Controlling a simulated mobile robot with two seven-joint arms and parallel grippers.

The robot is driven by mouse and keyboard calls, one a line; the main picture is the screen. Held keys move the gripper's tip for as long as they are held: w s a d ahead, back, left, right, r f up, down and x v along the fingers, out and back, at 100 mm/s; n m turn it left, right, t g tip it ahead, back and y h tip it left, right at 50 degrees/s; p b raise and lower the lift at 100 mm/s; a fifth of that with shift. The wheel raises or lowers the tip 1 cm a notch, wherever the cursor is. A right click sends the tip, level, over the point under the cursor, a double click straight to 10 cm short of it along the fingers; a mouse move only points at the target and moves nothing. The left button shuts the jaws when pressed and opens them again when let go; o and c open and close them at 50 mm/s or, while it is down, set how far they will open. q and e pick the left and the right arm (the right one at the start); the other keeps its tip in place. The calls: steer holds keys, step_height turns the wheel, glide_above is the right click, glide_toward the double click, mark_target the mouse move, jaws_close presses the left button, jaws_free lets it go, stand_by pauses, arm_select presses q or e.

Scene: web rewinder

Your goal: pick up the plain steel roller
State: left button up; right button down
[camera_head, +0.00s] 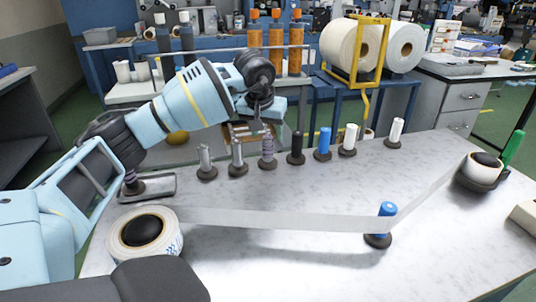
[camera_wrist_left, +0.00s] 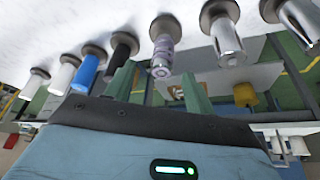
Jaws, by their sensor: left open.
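Two bare steel rollers stand upright on dark round bases at the left of a row on the marble-look table. One is at the left end (camera_head: 205,160); the other (camera_head: 237,156) is just right of it. Both also show in the left wrist view, the inner one (camera_wrist_left: 226,40) looking smooth and the end one (camera_wrist_left: 300,22) cut by the frame edge. I cannot tell surely which is plain. My left gripper (camera_head: 266,116) is open and empty, above and behind the purple-patterned roller (camera_head: 267,149). In the wrist view that roller lies beyond the fingers (camera_wrist_left: 158,78). My right gripper is not in view.
Black (camera_head: 297,148), blue (camera_head: 323,142) and white (camera_head: 348,139) rollers continue the row rightward. A pale web runs from a large roll (camera_head: 165,250) past a blue guide roller (camera_head: 386,210) to a roll at right (camera_head: 482,170). A grey tray (camera_head: 155,187) lies left.

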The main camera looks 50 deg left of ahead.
mark_target(267, 137)
arm_select(q)
steer(key=shift+a+b+x, duration=0.15)
steer(key=shift+b+x, duration=0.05)
steer(key=shift+x, duration=1.5)
steer(key=shift+a+b+x, duration=0.1)
steer(key=shift+b+x, duration=0.05)
steer(key=shift+x, duration=1.6)
steer(key=shift+w+r, duration=0.15)
steer(key=shift+c, duration=0.4)
jaws_close()
steer(key=shift+w+a+r, duration=0.1)
steer(key=shift+r, duration=0.1)
